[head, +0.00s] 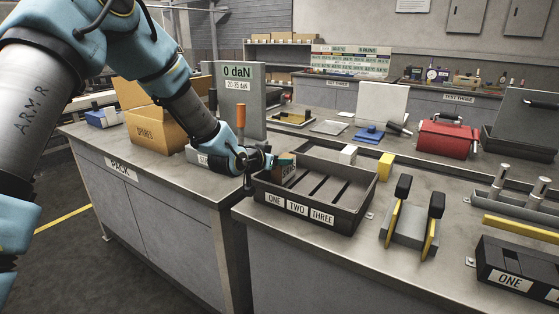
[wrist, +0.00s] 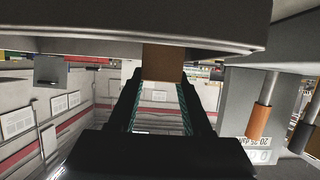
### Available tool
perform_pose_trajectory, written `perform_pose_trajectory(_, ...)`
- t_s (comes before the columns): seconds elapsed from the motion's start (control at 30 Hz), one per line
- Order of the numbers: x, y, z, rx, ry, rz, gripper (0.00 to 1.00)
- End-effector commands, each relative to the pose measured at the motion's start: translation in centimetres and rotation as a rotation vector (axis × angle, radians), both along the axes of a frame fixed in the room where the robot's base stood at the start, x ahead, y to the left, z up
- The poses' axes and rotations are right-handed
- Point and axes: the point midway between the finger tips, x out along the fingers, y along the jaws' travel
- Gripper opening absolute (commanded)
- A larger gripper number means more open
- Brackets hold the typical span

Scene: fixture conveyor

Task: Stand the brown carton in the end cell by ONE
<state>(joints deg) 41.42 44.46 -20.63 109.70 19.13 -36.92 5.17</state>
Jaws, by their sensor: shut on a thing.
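My gripper (head: 283,163) is at the left end of the dark tray (head: 316,217), whose front labels read ONE, TWO, THREE. Its teal-padded fingers are shut on the brown carton (head: 289,176). The carton shows in the wrist view (wrist: 163,62) between the fingertips. In the head view the carton is over the end cell by ONE, near the tray's left side. Its lower end is hard to see, and I cannot tell whether it touches the tray floor. Low ribs divide the tray floor, and the cells by TWO and THREE look empty.
A grey gauge panel (head: 250,90) reading 0 daN and an orange-handled post (head: 241,118) stand close behind my gripper. A white block (head: 348,154) and yellow block (head: 385,166) are by the tray's back right. A grey fixture with black-topped posts (head: 408,225) stands right.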

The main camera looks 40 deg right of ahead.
Motion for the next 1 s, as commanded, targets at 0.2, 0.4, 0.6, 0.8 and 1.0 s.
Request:
perform_pose_trajectory(0.2,0.0,0.0,-0.4,-0.001,0.000,0.000,0.00)
perform_pose_trajectory(0.4,0.0,0.0,-0.4,0.000,0.000,0.000,0.63)
perform_pose_trajectory(0.6,0.0,0.0,-0.4,0.000,0.000,0.000,0.84)
perform_pose_trajectory(0.8,0.0,0.0,-0.4,0.000,0.000,0.000,0.84)
perform_pose_trajectory(1.0,-0.2,1.1,-0.1,0.000,0.000,0.001,0.84)
